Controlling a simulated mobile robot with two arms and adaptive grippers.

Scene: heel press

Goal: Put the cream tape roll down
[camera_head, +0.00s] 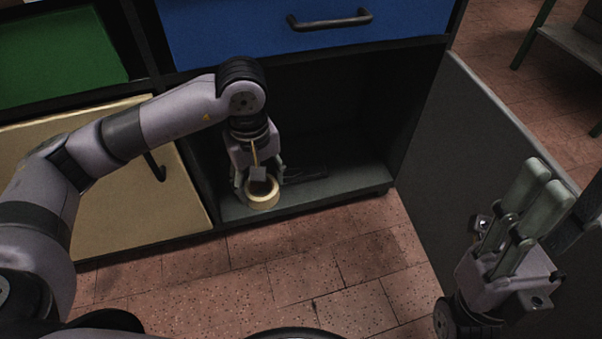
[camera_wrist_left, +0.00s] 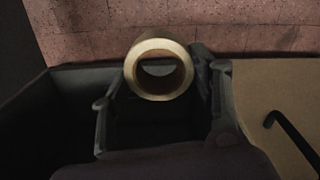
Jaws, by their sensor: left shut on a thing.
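The cream tape roll (camera_head: 263,196) is low in the open cabinet compartment, at the front of the grey shelf (camera_head: 342,190). My left gripper (camera_head: 259,186) reaches down into the compartment and is shut on the roll. In the left wrist view the roll (camera_wrist_left: 159,69) shows its round opening, with a finger on each side of it. I cannot tell whether the roll touches the shelf. My right gripper (camera_head: 521,222) is at the right, away from the roll, with its fingers pointing up and apart; nothing shows between them.
A grey cabinet door (camera_head: 470,150) stands open at the right of the compartment. A blue drawer (camera_head: 390,22) is above, and a closed cream door (camera_head: 120,190) is at the left. A dark thin object (camera_head: 305,175) lies on the shelf behind the roll. The tiled floor in front is clear.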

